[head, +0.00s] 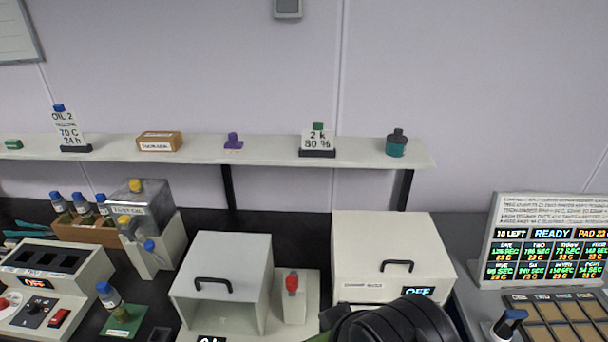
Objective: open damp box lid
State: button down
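Two pale boxes with black handles stand on the dark bench, and I cannot tell for sure which is the damp box. The left box (233,255) is at lower centre, with a handle (213,282) on its face and a red knob (292,283) on a block beside it. The right box (385,240) is wider, looks closed, and has a handle (397,265) and a display reading OFF. A black rounded part of my arm covers the right box's lower front. My gripper's fingers are not visible.
A wall shelf (210,152) above holds small items and a sign (318,142) reading "2 k 80 %". At left are a clear tank (140,208), capped bottles and a control unit (45,285). At right are a READY screen (550,245) and a tray of pads (560,318).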

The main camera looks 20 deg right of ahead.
aim_at(367, 244)
jog(key=z, duration=1.3)
jog(key=i+j+z, duration=0.25)
jog(key=k+l, duration=0.05)
jog(key=k, duration=0.05)
